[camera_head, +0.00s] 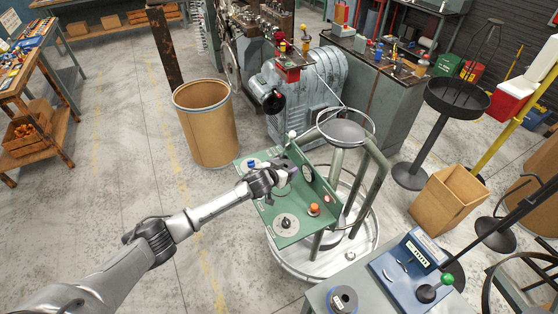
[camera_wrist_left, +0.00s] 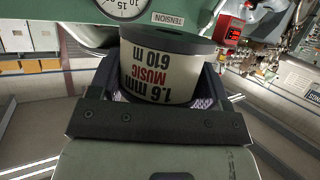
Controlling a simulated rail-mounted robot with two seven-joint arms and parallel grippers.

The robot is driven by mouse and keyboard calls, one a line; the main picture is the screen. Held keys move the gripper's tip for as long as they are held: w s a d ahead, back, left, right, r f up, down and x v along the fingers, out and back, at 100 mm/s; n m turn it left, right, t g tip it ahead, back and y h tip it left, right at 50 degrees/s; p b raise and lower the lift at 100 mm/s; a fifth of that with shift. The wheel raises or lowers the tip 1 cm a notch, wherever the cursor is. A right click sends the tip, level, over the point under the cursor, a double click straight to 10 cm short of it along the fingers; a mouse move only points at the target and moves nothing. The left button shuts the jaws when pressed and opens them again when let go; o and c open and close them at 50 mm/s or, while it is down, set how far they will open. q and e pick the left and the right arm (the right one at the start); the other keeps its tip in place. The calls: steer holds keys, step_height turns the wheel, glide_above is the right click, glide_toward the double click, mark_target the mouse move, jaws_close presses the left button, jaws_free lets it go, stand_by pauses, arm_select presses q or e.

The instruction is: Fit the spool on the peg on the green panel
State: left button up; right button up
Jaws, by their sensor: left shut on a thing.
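The green panel (camera_head: 268,208) stands in the middle of the head view, with a round disc and dark knob (camera_head: 285,223), an orange knob (camera_head: 314,209) and a blue part (camera_head: 251,163) on it. My left gripper (camera_head: 284,172) is over the panel's far part, shut on the spool. In the left wrist view the spool (camera_wrist_left: 158,68) has a dark rim and a pale label reading "1.6 mm MUSIC 610 m". It sits between the fingers, close to the green panel and its dial (camera_wrist_left: 122,6). I cannot make out the peg, or whether the spool touches it. My right gripper is out of view.
A round metal stand (camera_head: 345,128) with a ring and tubular legs rises right beside the panel. A brown drum (camera_head: 207,125) stands behind left. A table at the lower right carries a blue device (camera_head: 410,270) and another spool (camera_head: 343,299). Floor at left is clear.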

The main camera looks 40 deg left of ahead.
arm_select(q)
steer(key=shift+w+a+f, duration=0.1)
steer(key=shift+a+f, duration=0.25)
steer(key=shift+a, duration=0.5)
steer(key=shift+a+f, duration=0.1)
steer(key=shift+f, duration=0.05)
step_height(320, 180, down, 5)
steer(key=b, duration=0.4)
steer(key=shift+r+b, duration=0.2)
steer(key=shift+b, duration=0.2)
steer(key=shift+f, duration=0.15)
steer(key=shift+f, duration=0.15)
steer(key=shift+f, duration=0.1)
